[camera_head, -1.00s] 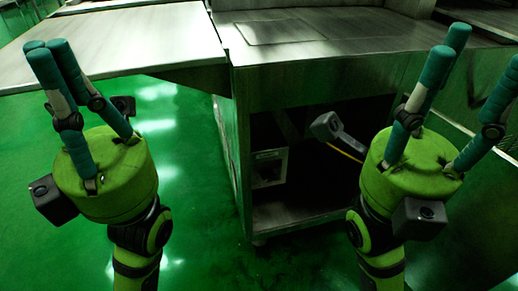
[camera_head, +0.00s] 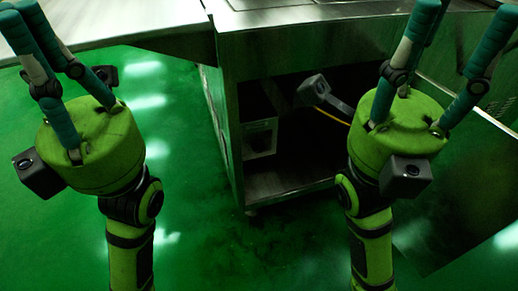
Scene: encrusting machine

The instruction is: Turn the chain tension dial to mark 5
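No chain tension dial can be made out in this view. The metal machine body (camera_head: 300,42), which has an open compartment below its top, stands in front of me. My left gripper (camera_head: 24,22) is at the left, over the green floor and near the metal table edge, with its teal fingers spread and nothing between them. My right gripper (camera_head: 465,25) is at the right, in front of the machine's right part, with its fingers spread and empty. Both grippers point up and away from me and seem to touch nothing.
A grey box (camera_head: 259,138) sits inside the compartment. A grey angled part (camera_head: 327,97) with a yellow cable shows at its opening. A metal table (camera_head: 120,22) extends at the upper left. The green floor (camera_head: 190,225) before the machine is clear.

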